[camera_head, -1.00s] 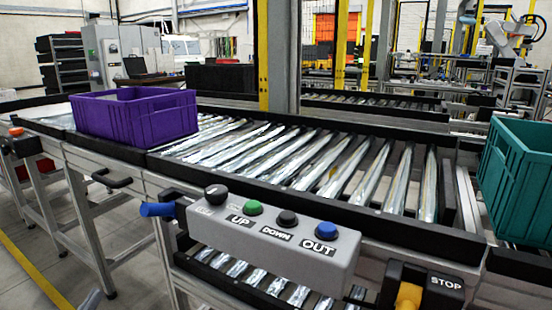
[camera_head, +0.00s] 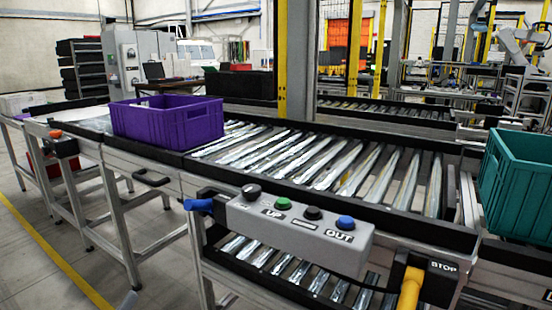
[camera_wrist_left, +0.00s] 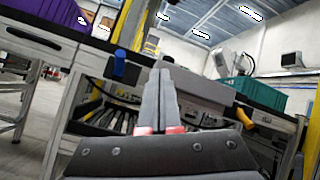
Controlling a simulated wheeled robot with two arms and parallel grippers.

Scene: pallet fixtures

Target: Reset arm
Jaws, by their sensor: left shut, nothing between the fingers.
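In the head view only a small grey tip of my left gripper (camera_head: 129,299) shows at the bottom edge. It is in front of the conveyor and apart from it. The grey control box (camera_head: 290,232) with UP, DOWN and OUT buttons is fixed to the conveyor's front; the box also shows behind the fingers in the left wrist view (camera_wrist_left: 195,90). My right gripper is in neither view.
A purple crate (camera_head: 168,124) stands on the roller conveyor (camera_head: 300,160) at left. A teal crate (camera_head: 520,185) is at the right edge. A blue handle (camera_head: 199,205) and a yellow part by the STOP box (camera_head: 411,289) stick out in front. Floor at lower left is clear.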

